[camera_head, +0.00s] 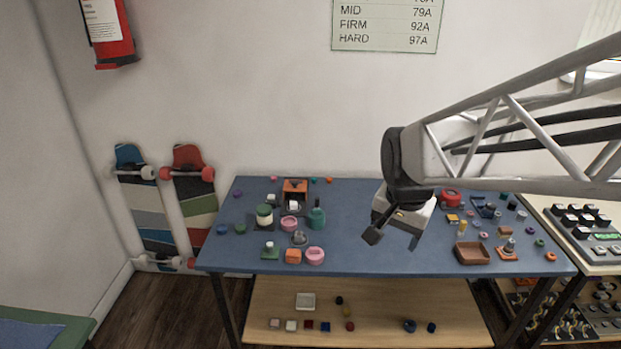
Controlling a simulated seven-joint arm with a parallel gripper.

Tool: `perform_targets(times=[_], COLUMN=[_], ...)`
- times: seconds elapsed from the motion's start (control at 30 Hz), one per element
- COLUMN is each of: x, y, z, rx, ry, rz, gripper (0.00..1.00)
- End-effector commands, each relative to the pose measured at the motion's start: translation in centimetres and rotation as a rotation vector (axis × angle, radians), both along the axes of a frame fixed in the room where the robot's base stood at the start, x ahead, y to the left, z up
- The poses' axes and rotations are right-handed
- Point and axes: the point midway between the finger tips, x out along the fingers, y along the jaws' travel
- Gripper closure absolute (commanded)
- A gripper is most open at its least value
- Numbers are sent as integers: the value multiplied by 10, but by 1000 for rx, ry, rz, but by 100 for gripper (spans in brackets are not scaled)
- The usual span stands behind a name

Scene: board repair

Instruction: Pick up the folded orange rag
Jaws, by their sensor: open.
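The blue tabletop (350,205) is bare left of my gripper. A brown tray (473,253) stands at right among several small parts. Skateboards (194,190) lean on the wall.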

Motion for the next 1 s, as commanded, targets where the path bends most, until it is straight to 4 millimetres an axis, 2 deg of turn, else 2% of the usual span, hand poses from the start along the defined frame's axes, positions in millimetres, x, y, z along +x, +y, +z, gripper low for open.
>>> perform_targets(times=[0.2, 0.57, 1.0], x=[51, 127, 207], y=[24, 68, 133], z=[-19, -61, -138], rx=[26, 60, 81], ry=[27, 68, 114], rz=[-150, -410, -727], gripper=[32, 32, 32])
